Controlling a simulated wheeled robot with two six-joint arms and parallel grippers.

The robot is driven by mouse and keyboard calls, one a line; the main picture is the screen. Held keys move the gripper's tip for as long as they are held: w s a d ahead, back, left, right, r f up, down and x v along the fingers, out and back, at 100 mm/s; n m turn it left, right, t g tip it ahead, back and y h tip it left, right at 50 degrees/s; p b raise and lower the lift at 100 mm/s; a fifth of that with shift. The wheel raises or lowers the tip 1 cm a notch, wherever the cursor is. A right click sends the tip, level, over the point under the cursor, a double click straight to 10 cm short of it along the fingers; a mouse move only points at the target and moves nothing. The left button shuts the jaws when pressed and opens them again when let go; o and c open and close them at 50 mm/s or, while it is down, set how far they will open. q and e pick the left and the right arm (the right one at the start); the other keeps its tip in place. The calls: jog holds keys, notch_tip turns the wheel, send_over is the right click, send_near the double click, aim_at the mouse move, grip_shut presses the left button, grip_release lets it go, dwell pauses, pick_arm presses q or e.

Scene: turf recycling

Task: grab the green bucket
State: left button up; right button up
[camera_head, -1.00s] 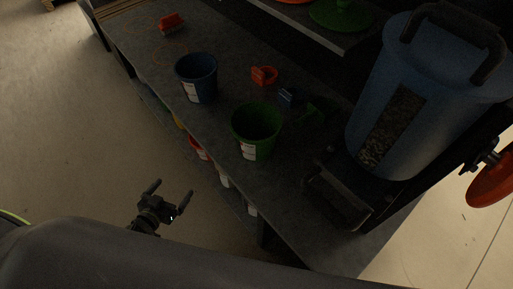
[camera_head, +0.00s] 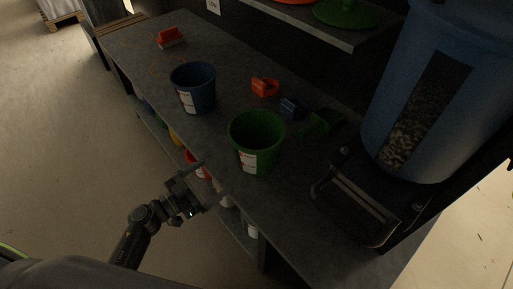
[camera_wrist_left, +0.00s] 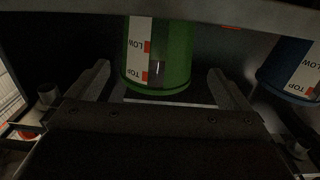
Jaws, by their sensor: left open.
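The green bucket (camera_head: 256,141) stands upright and open-topped on the grey workbench, with a white and red label on its front. My left gripper (camera_head: 213,179) is open and empty in front of the bench edge, left of and nearer than the bucket, apart from it. In the left wrist view the green bucket (camera_wrist_left: 160,55) appears beyond and between the two spread fingers, its label partly showing and part of it cut off by a dark bar at the top. My right gripper is not in view.
A blue bucket (camera_head: 193,87) stands left of the green one. Red (camera_head: 265,87), blue (camera_head: 291,107) and green (camera_head: 322,123) scoops lie behind. A large blue container (camera_head: 436,95) stands at right. The grey bench (camera_head: 225,83) has coloured containers on a lower shelf.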

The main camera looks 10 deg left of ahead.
pick_arm(q)
jog(key=x, duration=0.5)
jog(key=shift+w, duration=0.1)
jog(key=shift+b+x, duration=0.45)
jog(key=shift+x, duration=2)
jog(key=shift+r, duration=0.1)
jog(key=c, duration=0.8)
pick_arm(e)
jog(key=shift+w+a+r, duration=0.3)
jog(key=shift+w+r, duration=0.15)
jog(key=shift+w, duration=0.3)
pick_arm(q)
jog(key=shift+c, duration=0.2)
